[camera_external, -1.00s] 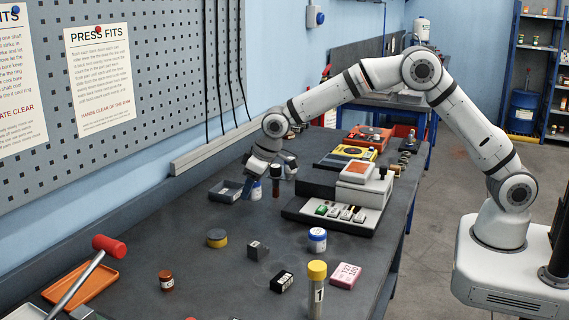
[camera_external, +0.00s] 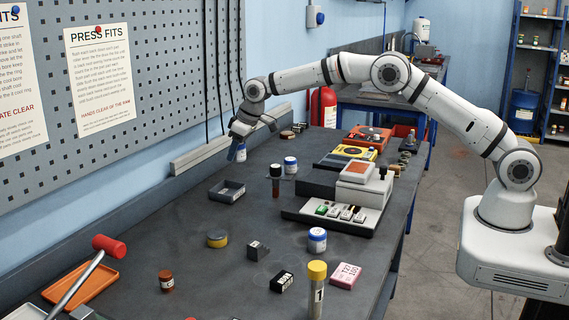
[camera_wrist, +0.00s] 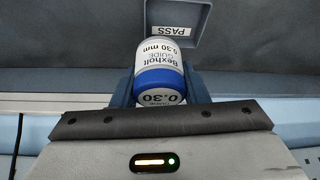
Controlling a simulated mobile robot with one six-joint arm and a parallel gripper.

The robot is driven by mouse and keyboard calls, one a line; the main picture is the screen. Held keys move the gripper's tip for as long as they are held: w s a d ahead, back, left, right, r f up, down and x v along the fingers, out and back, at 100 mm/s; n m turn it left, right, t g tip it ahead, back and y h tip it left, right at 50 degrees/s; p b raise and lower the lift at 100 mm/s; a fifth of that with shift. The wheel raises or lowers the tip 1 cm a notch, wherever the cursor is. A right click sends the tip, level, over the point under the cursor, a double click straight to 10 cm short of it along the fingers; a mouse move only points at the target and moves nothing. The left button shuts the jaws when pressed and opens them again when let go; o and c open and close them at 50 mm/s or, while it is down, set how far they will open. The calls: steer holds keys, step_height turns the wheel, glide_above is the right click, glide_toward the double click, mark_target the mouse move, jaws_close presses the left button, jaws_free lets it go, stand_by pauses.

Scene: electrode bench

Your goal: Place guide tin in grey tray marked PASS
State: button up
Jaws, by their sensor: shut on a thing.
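My gripper (camera_external: 238,153) is shut on the guide tin (camera_wrist: 158,58), a white tin with a blue band, labelled "Bexholt GUIDE 0.30 mm". In the wrist view it sits between the two blue-grey fingers (camera_wrist: 160,92). In the external view the tin (camera_external: 242,155) is small and partly covered by the fingers, held above the bench. The grey tray marked PASS (camera_external: 213,193) lies on the bench below the gripper and looks empty. In the wrist view its wall (camera_wrist: 204,22) and PASS label show just beyond the tin.
A grey device (camera_external: 345,205) is further right. The wall rail (camera_external: 215,153) runs close behind the gripper.

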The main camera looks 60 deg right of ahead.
step_height(320, 180, down, 7)
steer(key=shift+f+p, duration=0.1)
steer(key=shift+p, duration=0.75)
steer(key=shift+f+b, duration=0.6)
steer(key=shift+b, duration=0.05)
steer(key=o, duration=1)
steer(key=shift+o, duration=0.2)
